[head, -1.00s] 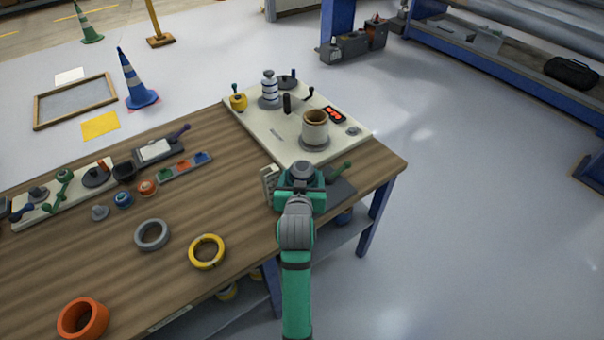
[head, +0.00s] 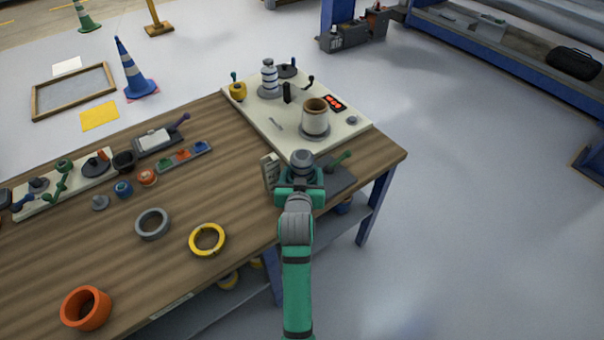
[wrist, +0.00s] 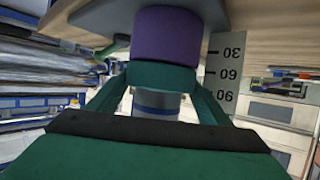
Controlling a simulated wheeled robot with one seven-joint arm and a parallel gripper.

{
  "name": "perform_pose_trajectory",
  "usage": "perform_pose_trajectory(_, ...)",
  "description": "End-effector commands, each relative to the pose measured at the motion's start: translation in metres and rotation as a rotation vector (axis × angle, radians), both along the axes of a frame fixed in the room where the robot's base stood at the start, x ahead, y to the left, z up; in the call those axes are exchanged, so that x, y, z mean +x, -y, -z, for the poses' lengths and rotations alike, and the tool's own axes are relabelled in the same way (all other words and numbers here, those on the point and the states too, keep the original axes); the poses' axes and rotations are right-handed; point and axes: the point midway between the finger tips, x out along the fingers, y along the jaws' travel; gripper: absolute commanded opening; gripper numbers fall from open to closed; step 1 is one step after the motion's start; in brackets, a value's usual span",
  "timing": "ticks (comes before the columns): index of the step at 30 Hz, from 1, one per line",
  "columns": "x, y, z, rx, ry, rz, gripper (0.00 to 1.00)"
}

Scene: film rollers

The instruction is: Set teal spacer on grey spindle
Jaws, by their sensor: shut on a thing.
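The wrist view looks upside down, with the bench at the top. There my gripper (wrist: 160,84) is shut on the teal spacer (wrist: 161,75), one finger on each side. The grey spindle (wrist: 157,104), with a blue band, shows beyond the spacer, which appears to be around it. A purple spacer (wrist: 166,36) sits between the teal spacer and the base. I cannot tell whether the two spacers touch.
A white scale plate (wrist: 226,75) stands close beside the spindle; it also shows in the head view (head: 269,173). A green lever (head: 341,158) is just to the right. A cream board (head: 262,125) with fixtures lies behind. Yellow (head: 192,241), grey (head: 138,225) and orange rings (head: 66,312) lie left.

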Motion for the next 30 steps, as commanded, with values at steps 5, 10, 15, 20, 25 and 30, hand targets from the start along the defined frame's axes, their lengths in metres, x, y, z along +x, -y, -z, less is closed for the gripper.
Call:
perform_pose_trajectory(5,0.0,0.0,-0.001,0.0,0.001,0.0,0.94)
perform_pose_trajectory(10,0.0,-0.002,0.0,0.001,0.001,-0.003,0.94)
perform_pose_trajectory(15,0.0,-0.003,0.0,0.001,0.001,-0.005,0.94)
perform_pose_trajectory(20,-0.002,-0.004,-0.001,0.002,0.0,-0.007,0.94)
perform_pose_trajectory(25,-0.02,-0.005,-0.009,0.002,0.002,-0.008,0.94)
perform_pose_trajectory(30,-0.05,-0.005,-0.021,0.001,0.002,-0.005,0.94)
